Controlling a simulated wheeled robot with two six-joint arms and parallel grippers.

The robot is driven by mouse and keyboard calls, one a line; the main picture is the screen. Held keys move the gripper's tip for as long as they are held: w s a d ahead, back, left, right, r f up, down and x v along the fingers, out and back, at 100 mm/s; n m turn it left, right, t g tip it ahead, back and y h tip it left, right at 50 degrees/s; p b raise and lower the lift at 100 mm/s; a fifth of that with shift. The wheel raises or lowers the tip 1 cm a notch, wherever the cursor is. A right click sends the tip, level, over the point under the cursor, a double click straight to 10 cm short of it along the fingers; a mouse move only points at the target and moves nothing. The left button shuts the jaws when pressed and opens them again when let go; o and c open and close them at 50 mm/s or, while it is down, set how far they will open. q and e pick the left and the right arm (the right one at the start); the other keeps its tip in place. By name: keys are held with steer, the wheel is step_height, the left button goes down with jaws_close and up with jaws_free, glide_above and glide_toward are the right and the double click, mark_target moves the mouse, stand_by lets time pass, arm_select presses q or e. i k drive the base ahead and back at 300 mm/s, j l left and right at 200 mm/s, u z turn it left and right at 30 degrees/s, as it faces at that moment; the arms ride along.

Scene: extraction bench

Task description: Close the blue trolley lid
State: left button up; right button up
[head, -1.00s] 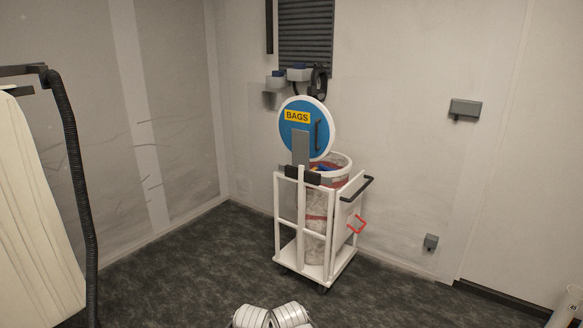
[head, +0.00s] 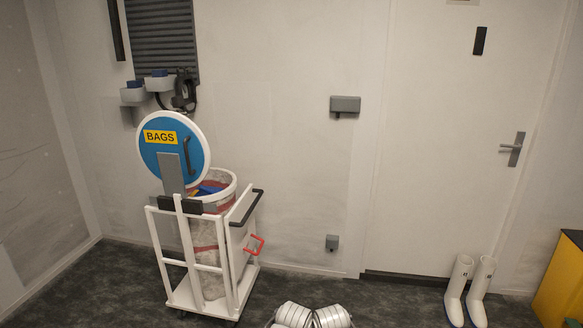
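The blue trolley lid (head: 172,166) is round with a white rim, a yellow BAGS label and a dark handle. A grey bracket (head: 172,175) stands in front of the lid's lower part.
A black push handle (head: 246,206) and a red bracket (head: 256,244) are on the trolley's right side. White boots (head: 478,290) stand by the closed door (head: 450,150). A yellow cabinet (head: 562,287) is at the right edge. Dark floor (head: 385,301) is clear right of the trolley.

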mark_target(169, 145)
steer(key=i+z, duration=0.2)
steer(key=i, duration=0.5)
steer(key=i+z, duration=0.2)
steer(key=i, duration=0.5)
steer(key=i+l+z, duration=0.1)
steer(key=i+z, duration=0.25)
steer(key=i, duration=0.15)
steer(key=i+z, duration=0.35)
steer(key=i+j+z, duration=0.2)
steer(key=i+z, duration=0.15)
steer(key=i, duration=0.25)
steer(key=i+u, duration=0.1)
steer(key=u, duration=3.65)
